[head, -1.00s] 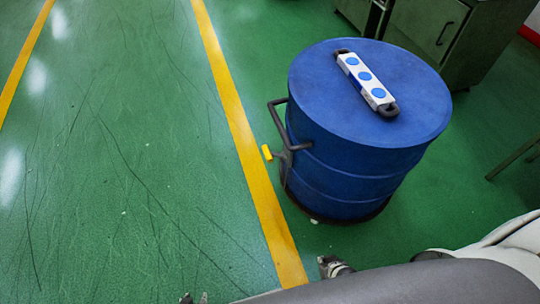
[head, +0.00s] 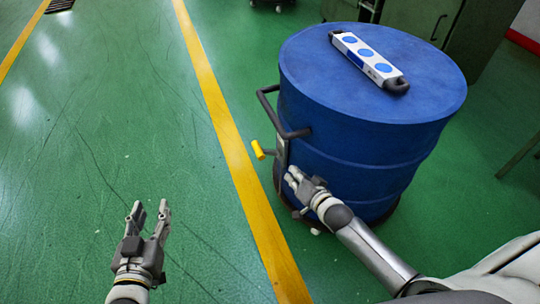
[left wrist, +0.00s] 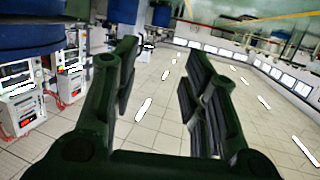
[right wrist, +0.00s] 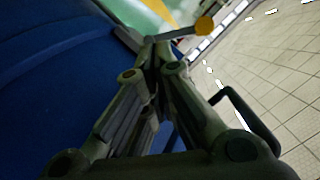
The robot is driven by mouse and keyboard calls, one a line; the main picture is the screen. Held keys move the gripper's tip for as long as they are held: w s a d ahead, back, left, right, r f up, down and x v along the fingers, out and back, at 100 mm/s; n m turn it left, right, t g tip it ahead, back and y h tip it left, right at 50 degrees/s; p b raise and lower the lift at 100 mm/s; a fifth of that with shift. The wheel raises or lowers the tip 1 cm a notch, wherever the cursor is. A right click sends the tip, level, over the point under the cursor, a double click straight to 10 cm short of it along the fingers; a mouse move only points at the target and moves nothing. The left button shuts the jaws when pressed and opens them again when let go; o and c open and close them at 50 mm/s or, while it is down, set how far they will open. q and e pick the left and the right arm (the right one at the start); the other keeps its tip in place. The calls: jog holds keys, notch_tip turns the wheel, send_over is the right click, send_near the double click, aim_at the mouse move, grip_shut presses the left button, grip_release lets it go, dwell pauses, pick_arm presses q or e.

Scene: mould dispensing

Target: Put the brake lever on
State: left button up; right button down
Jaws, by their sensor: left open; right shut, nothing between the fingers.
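The brake lever is a short dark arm with a yellow knob (head: 258,149), low on the left side of the blue drum's trolley in the head view. It also shows at the top of the right wrist view, its yellow knob (right wrist: 205,25) just beyond my fingers. My right gripper (head: 292,179) is shut and empty, beside the drum, below and right of the knob. Whether its fingertips touch the lever's arm I cannot tell. My left gripper (head: 151,211) is open and empty over the green floor, left of the yellow line.
The blue drum (head: 350,140) stands on a trolley with a dark push handle (head: 268,105). A white bar with blue discs (head: 366,56) lies on its lid. Green cabinets (head: 410,25) stand behind. The floor to the left is clear, with a yellow line (head: 225,130).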

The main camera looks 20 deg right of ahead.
pick_arm(q)
notch_tip(320, 180, up, 8)
jog(key=s+t+b, duration=0.1)
jog(key=t+b, duration=0.1)
jog(key=shift+s+a+f+b, duration=0.15)
jog(key=shift+s+f+b, duration=0.1)
jog(key=shift+s+b, duration=0.15)
pick_arm(e)
jog(key=shift+m+t+y, duration=0.4)
jog(key=shift+t+y, duration=0.2)
jog(key=shift+t, duration=0.2)
jog(key=r, duration=0.1)
jog(key=w+a+r, duration=0.1)
jog(key=r, duration=0.1)
jog(key=w+r, duration=0.1)
jog(key=shift+a+r, duration=0.3)
jog(key=shift+r, duration=0.1)
jog(key=shift+w, duration=0.15)
